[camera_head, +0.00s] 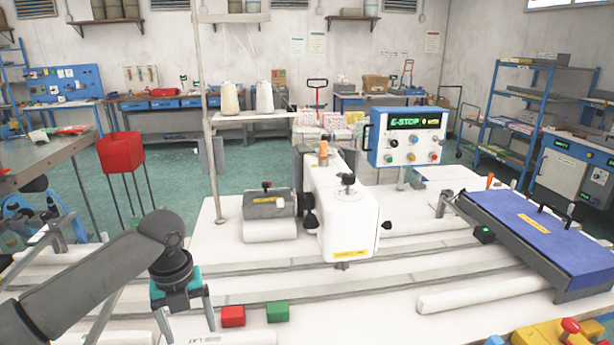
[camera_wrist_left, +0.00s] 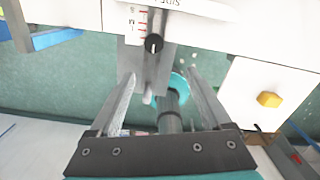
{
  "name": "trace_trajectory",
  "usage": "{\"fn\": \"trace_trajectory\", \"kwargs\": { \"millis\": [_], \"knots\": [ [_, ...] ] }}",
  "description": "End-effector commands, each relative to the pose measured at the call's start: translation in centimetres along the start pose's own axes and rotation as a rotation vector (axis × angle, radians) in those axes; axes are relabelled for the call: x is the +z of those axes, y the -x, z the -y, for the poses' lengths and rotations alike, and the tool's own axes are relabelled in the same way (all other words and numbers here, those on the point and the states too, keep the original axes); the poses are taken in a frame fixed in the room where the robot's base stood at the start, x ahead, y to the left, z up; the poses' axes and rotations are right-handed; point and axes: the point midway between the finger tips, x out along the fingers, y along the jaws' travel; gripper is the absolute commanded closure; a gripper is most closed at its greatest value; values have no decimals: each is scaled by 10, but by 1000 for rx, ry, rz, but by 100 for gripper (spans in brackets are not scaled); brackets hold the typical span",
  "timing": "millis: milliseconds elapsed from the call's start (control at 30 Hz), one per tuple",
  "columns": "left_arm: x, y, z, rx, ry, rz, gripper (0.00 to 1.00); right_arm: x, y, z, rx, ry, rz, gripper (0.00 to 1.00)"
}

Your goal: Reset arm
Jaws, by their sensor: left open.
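My left arm comes in from the left in the head view, and its gripper (camera_head: 190,332) points down at the front of the white table (camera_head: 390,320). It is left of a red block (camera_head: 232,316) and a green block (camera_head: 278,312). In the left wrist view the two fingers of the left gripper (camera_wrist_left: 158,80) are spread apart with nothing gripped. A grey bracket with a black knob (camera_wrist_left: 154,43) and a teal ring (camera_wrist_left: 182,88) show between and beyond them; I cannot tell their distance. My right gripper is not in view.
A white sewing machine (camera_head: 348,222) stands mid-table, with a control box (camera_head: 408,137) showing "E-STOP" behind it. A blue-topped panel (camera_head: 540,232) is at the right. A thread stand pole (camera_head: 206,130) rises behind the left arm. Yellow controls (camera_head: 545,334) sit at bottom right.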

Motion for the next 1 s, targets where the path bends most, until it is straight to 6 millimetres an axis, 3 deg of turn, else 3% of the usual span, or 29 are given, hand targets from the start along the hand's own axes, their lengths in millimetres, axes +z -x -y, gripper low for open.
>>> {"fn": "trace_trajectory", "kwargs": {
  "millis": [200, 500, 733, 1000],
  "knots": [
    [-64, -51, 39, -62, 253, -5, 18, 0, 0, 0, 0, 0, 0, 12],
    [-148, -87, 69, -206, 814, -47, 18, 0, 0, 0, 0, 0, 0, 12],
    [-196, -92, 62, -296, 1359, -108, 18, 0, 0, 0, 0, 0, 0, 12],
    [-228, -89, 22, -349, 1969, -128, 18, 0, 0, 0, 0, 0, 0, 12]
  ]
}}
